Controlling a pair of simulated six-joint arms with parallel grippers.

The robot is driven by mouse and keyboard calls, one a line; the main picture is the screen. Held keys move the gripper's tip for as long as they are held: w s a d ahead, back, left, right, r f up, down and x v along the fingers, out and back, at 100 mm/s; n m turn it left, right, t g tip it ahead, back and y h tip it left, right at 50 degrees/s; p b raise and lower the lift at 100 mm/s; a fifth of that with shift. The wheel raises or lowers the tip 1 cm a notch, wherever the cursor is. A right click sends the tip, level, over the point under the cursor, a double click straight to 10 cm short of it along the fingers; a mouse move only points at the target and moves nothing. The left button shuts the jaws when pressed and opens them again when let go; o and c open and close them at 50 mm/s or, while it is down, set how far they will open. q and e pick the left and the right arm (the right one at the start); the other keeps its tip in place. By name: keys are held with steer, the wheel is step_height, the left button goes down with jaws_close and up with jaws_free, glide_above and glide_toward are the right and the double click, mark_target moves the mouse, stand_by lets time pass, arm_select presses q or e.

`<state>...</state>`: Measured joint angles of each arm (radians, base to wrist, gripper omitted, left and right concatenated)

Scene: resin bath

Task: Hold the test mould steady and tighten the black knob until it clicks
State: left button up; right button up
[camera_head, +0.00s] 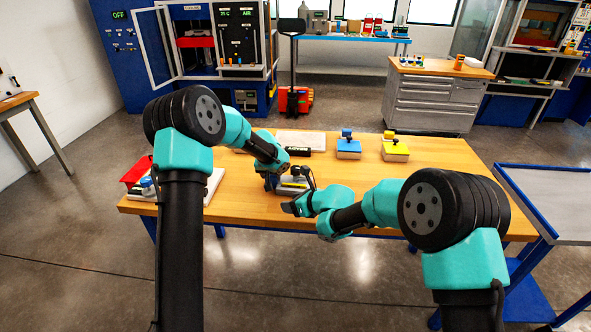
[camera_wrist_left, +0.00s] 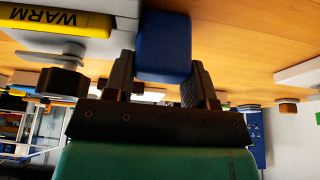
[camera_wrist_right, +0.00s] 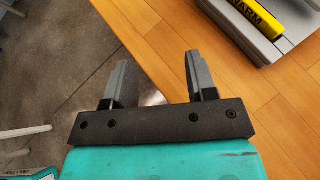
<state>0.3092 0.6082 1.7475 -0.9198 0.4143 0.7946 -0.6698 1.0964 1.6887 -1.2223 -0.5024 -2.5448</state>
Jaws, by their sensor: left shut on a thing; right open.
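The test mould is a grey block with a yellow bar marked WARM, near the front edge of the wooden table in the head view (camera_head: 293,187). Part of it shows in the right wrist view (camera_wrist_right: 263,43), top right. In the left wrist view the yellow bar (camera_wrist_left: 45,20) is upside down. A dark knob-like part (camera_wrist_left: 62,82) stands beside it there. My left gripper (camera_head: 270,176) is shut on a blue block (camera_wrist_left: 165,45) at the mould's left side; I cannot tell how they join. My right gripper (camera_wrist_right: 160,82) is open and empty, apart from the mould, over the table's front edge.
A black bar (camera_head: 298,151) lies behind the mould. A red bin (camera_head: 137,172) is at the far left.

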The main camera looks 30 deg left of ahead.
mark_target(296, 169)
steer(key=w+d+r+m+t, duration=0.2)
steer(key=w+r+t, duration=0.2)
steer(key=w, duration=0.7)
steer(key=shift+d+r+y, duration=0.2)
steer(key=shift+r+y, duration=0.1)
steer(key=shift+r, duration=0.55)
steer(key=shift+x, duration=6)
steer(key=c, duration=0.7)
